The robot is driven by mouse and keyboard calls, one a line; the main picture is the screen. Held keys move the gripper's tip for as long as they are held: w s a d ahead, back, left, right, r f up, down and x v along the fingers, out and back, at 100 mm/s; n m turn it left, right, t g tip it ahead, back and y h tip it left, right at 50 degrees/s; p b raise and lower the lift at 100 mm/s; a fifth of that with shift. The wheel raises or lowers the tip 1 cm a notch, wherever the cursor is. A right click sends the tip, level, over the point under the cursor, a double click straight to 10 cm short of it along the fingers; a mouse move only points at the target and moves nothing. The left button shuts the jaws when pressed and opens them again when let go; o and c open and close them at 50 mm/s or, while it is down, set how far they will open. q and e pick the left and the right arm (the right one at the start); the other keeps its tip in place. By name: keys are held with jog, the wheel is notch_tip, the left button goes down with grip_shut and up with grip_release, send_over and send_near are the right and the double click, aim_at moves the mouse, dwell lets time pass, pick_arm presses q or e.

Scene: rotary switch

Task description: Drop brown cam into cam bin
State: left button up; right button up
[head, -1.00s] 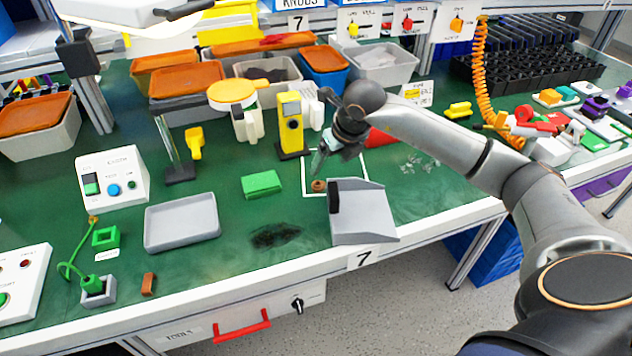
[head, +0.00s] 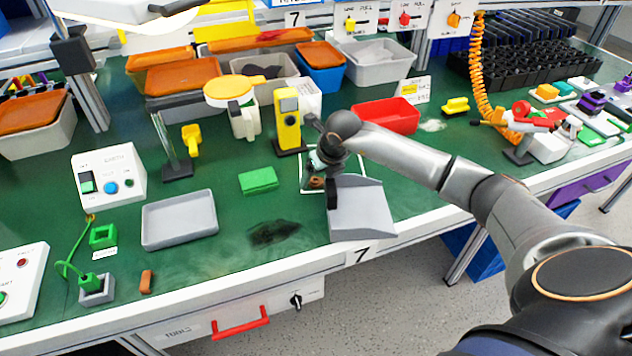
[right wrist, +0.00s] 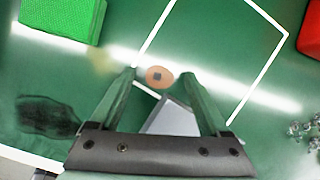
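The brown cam (head: 317,182) is a small ring-like disc lying on the green mat, inside a white outlined square. In the right wrist view the cam (right wrist: 159,77) has a dark square hole. My right gripper (head: 318,177) is low over the cam in the head view. In the right wrist view its two fingers (right wrist: 158,78) are apart, with the cam between the tips. I cannot tell whether they touch it. Several bins stand at the back, and I cannot tell which is the cam bin. My left gripper is not in view.
A grey scoop-shaped tray (head: 362,222) with a black block stands close to the gripper. A green block (head: 258,180) lies to the left. A red bin (head: 402,118) and a yellow upright device (head: 288,125) stand behind. A grey tray (head: 180,222) is at left.

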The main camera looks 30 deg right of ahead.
grip_shut()
dwell(0.4)
